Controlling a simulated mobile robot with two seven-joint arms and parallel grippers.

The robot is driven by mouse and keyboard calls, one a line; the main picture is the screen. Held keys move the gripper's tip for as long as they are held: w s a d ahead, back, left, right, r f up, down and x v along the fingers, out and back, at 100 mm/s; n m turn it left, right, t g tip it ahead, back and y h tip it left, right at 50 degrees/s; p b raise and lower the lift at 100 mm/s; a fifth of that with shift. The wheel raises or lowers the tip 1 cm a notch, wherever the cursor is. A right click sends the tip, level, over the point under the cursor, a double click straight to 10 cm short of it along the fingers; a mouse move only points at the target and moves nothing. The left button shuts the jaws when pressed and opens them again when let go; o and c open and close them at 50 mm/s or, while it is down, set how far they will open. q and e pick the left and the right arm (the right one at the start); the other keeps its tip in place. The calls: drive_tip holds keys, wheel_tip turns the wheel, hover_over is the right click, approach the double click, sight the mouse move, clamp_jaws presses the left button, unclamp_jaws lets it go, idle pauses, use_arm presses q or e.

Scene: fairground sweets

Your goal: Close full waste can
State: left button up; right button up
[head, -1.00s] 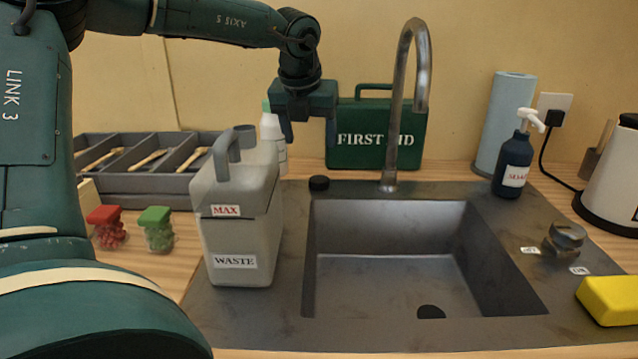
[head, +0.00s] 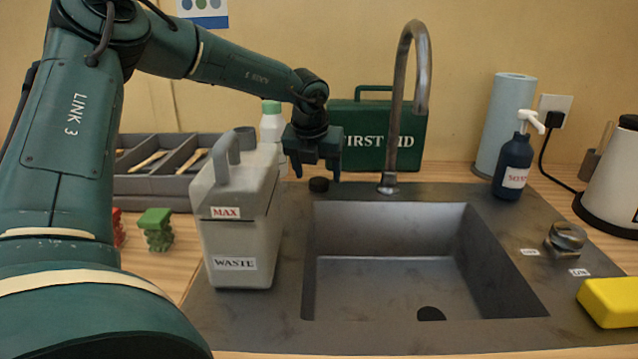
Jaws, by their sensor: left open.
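The grey waste can (head: 240,239) stands upright on the sink's left deck, with a "MAX" label, a "WASTE" label and a handle on top. A short neck shows at its top behind the handle; I see no cap on it. A small black round cap (head: 319,185) lies on the back deck, left of the tap. My left gripper (head: 316,173) is open and points down, its fingertips just above the cap in the picture. I cannot tell whether the fingers are around it or behind it. My right gripper is not in view.
The tap (head: 390,150) and the green first-aid box (head: 375,152) stand close to the right of my left gripper. A white bottle (head: 271,125) is behind the can. The sink basin (head: 390,285) is empty. A soap bottle (head: 513,160) and yellow sponge (head: 608,301) are right.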

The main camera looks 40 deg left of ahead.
sight(318, 182)
use_arm(q)
drive_tip(key=shift+x, duration=1.1)
drive_tip(key=shift+c, duration=0.4)
drive_tip(key=c, duration=1)
drive_tip(key=shift+o, duration=0.2)
wheel_tip(318, 182, up, 10)
